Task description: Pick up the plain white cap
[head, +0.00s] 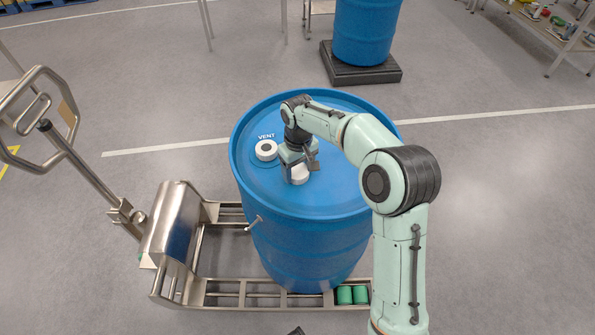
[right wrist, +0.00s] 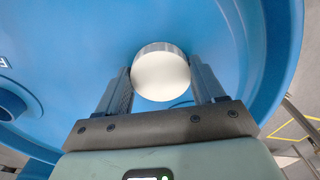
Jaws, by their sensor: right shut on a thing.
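The plain white cap (head: 300,176) is at the top of the blue drum (head: 345,195). In the right wrist view the cap (right wrist: 162,77) is a smooth white disc with a ribbed side. My right gripper (head: 297,172) reaches down over the drum and is shut on the cap, one finger on each side. Whether the cap touches the drum lid is hard to tell.
The drum stands at a steel trolley (head: 175,230) with a tall handle (head: 75,165). Another blue drum (head: 367,30) is behind on a black pallet (head: 360,72).

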